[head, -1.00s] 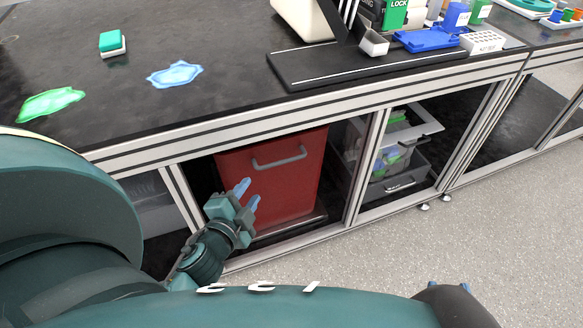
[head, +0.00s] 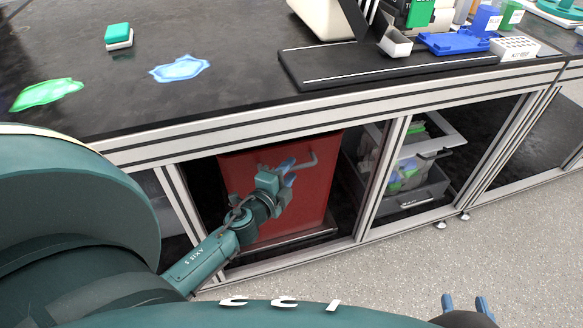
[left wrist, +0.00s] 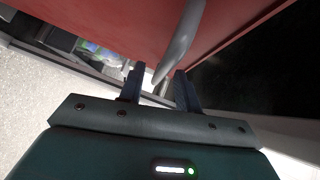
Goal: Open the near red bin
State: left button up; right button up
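The near red bin (head: 308,208) sits under the bench, its front flush within the frame and apparently closed. Its grey bar handle (head: 313,163) is partly hidden by my left gripper (head: 288,172). In the left wrist view the bin's red front (left wrist: 115,25) fills the top, and the handle (left wrist: 183,45) runs down toward the space between the fingers of my left gripper (left wrist: 160,88). Those fingers are apart, with gaps beside the handle; I cannot tell whether they touch it. My right gripper (head: 466,304) shows at the bottom right, fingers apart and empty, far from the bin.
The black bench top (head: 230,30) lies above the bin, with a green spill (head: 47,93), a blue spill (head: 180,68) and a sponge (head: 119,36). A grey drawer (head: 410,190) stands right of the bin behind a frame post (head: 383,180). The floor (head: 400,260) in front is clear.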

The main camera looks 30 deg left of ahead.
pick_arm(q)
jog(key=shift+w+f, duration=0.15)
jog(key=shift+w, duration=0.8)
grip_shut()
